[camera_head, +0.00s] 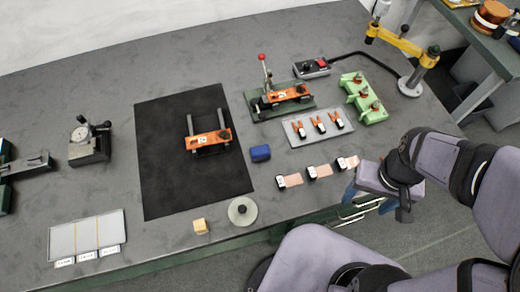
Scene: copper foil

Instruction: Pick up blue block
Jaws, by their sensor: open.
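The blue block (260,153) lies on the grey table just right of the black mat (160,150). It is small and stands apart from the things around it. My gripper (368,201) is at the front right edge of the table, well to the right of the block and nearer the front. It is open. The wrist partly hides its fingers, and I see nothing held between them.
An orange fixture (209,137) stands on the mat. A lever press (285,97) is behind the block. A tray of orange clips (318,127), copper foil pieces (319,171) and a green rack (364,100) lie to its right.

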